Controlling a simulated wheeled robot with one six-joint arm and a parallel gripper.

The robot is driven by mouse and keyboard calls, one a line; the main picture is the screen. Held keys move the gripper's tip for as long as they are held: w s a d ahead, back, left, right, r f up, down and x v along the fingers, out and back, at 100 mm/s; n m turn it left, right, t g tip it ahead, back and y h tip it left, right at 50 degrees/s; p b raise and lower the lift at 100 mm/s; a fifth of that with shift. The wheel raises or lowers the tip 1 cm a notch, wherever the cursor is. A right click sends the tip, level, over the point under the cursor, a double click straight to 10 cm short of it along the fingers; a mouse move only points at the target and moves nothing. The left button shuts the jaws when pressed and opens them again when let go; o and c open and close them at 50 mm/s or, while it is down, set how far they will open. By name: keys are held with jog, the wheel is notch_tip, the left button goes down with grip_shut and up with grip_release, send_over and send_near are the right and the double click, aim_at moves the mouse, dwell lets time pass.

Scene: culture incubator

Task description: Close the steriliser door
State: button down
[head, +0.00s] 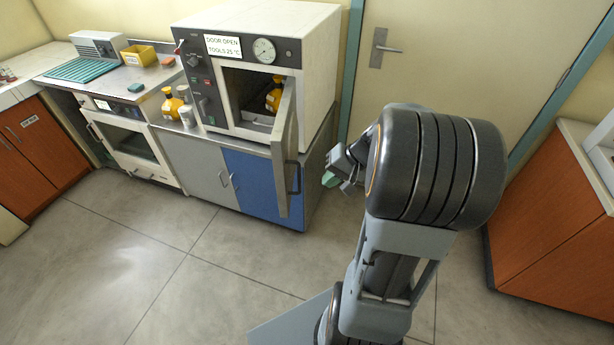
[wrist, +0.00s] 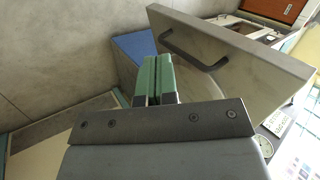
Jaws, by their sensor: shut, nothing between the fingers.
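The steriliser (head: 262,60) is a white box with a dark front panel, a round gauge and a label reading "DOOR OPEN". Its door (head: 285,150) is hinged at the right and stands wide open toward the room. A dark handle (head: 295,178) sits low on the door's outer face. The door (wrist: 235,60) and handle (wrist: 195,50) also show in the wrist view. A yellow bottle (head: 274,95) stands inside the chamber. My gripper (head: 330,179) is to the right of the door, apart from it. In the wrist view its green fingers (wrist: 155,78) are together and empty, with the door beyond them.
The steriliser stands on a cabinet with a blue door (head: 252,185). Another yellow bottle (head: 172,103) and a pale cup (head: 187,116) stand left of it. A closed room door (head: 430,60) is behind my arm. An orange cabinet (head: 555,225) is at the right. The floor in front is clear.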

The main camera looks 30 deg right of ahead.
jog(key=d+f+m+t, duration=0.1)
jog(key=d+m+t, duration=0.1)
jog(key=d, duration=0.4)
jog(key=w+a+f+p, duration=0.2)
jog(key=w+a+f, duration=0.4)
jog(key=w+a, duration=0.1)
jog(key=shift+w+a+f+y+p, duration=0.35)
jog(key=shift+w+a+y+p, duration=0.05)
jog(key=shift+w, duration=0.35)
